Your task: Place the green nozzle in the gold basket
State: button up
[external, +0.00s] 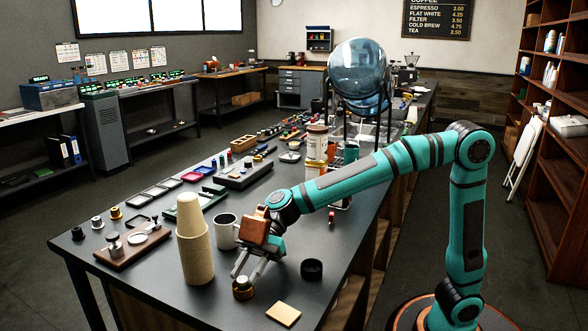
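My gripper (246,275) points down at the near part of the dark table, left of the arm. Its two fingers are a little apart. A small round piece with a gold lower part and a dark top (243,290) is right at the fingertips; it may be the gold basket. I cannot tell whether the fingers touch or grip it. Another small gold piece with a dark top (116,213) stands at the table's left edge. I cannot make out the green nozzle; it may be hidden by the fingers or too small to tell.
A black ring-shaped cup (312,269) and a tan pad (284,314) lie to the right. A wooden tray with tools (130,246) is at left. Trays and a glass-globe brewer (357,72) are farther back.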

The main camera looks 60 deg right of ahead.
jog(key=shift+o, duration=1.1)
notch_tip(320, 180, up, 7)
dwell(0.3)
jog(key=s+d+r+m+t+h, duration=0.2)
jog(key=d+m+t, duration=0.1)
jog(key=d, duration=0.8)
jog(key=s+d+r+m+t+h, duration=0.15)
jog(key=d+m+t, duration=0.25)
jog(key=d, duration=0.6)
jog(key=s+d+r+m+t+h, duration=0.1)
jog(key=s+d+m+t+h, duration=0.2)
jog(key=d, duration=0.8)
jog(key=s+d+r+m+t+h, duration=0.3)
jog(key=s+d+m+t+h, duration=0.4)
jog(key=s+d, duration=0.9)
jog(key=d+m, duration=0.1)
jog(key=d, duration=0.1)
jog(key=shift+s+d, duration=0.2)
jog(key=shift+d, duration=0.2)
